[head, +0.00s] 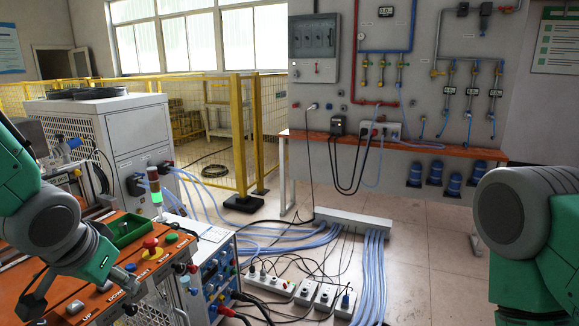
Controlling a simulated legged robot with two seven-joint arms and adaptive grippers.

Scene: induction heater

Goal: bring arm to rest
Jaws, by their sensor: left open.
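My left arm comes in from the left, with green links and a grey wrist joint. My left gripper (68,291) is open and points down over the orange-topped control bench (132,253), with nothing seen between its fingers. I cannot tell whether a fingertip touches the bench. My right arm (525,215) shows at the right edge as a grey joint and green links, above the open floor. Its gripper is out of the picture.
A red emergency button (151,244), a green tray (128,229) and a lit signal lamp (156,188) are close to my left gripper. Power strips (300,291) and blue hoses (371,280) lie on the floor. A yellow fence (240,130) stands behind. The right floor is clear.

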